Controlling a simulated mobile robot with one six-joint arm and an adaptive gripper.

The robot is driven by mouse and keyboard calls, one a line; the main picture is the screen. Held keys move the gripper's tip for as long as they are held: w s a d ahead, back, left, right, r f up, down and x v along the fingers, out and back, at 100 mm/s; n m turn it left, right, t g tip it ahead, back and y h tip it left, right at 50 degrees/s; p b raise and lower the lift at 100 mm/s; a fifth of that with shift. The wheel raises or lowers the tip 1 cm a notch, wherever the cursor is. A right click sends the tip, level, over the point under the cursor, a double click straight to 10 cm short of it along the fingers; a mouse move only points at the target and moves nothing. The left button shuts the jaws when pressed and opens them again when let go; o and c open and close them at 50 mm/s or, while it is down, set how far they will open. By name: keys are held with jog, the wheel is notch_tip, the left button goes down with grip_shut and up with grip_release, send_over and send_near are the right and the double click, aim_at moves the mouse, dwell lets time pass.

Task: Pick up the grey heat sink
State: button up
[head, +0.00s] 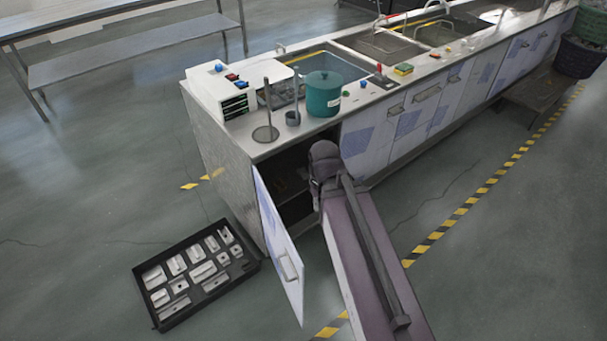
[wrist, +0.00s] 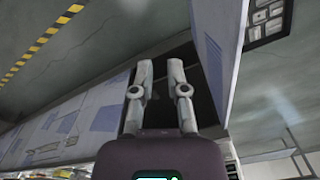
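Several pale grey metal parts (head: 202,271) lie in a dark tray (head: 156,320) on the floor at the lower left of the head view. Some look like ribbed blocks, but I cannot tell which one is the grey heat sink. In the wrist view the tray shows at the top right (wrist: 285,32). My gripper (wrist: 160,66) is open and empty, its two fingers apart in front of the dark open cabinet (wrist: 185,58). In the head view my arm hides the gripper at the cabinet opening (head: 286,178). The cabinet's inside is too dark to read.
The cabinet door (head: 279,250) stands open between my arm and the tray; it also shows in the wrist view (wrist: 215,45). The counter (head: 262,150) above carries a teal pot (head: 322,95) and a metal stand (head: 266,132). Floor left of the tray is clear.

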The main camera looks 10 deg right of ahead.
jog(key=o, duration=0.3)
jog(key=shift+w+f, duration=0.15)
jog(key=shift+f, duration=0.1)
jog(key=o, duration=0.6)
jog(key=shift+w+a+f+m+b, duration=0.1)
jog(key=shift+w+f+m+b, duration=0.3)
jog(key=shift+w+f+b, duration=0.55)
jog(key=shift+c, duration=0.2)
jog(key=m+t+y+b, duration=0.6)
jog(key=m+t+b, duration=0.6)
jog(key=m+b, duration=2.7)
send_near(304, 172)
jog(key=s+r+n+b, duration=0.1)
jog(key=s+n+b, duration=0.2)
jog(key=n+b, duration=0.6)
jog(key=shift+w+d+r, duration=0.1)
jog(key=shift+d, duration=0.3)
jog(key=shift+h, duration=0.3)
jog(key=shift+b+x, duration=1.5)
jog(key=shift+x, duration=2.85)
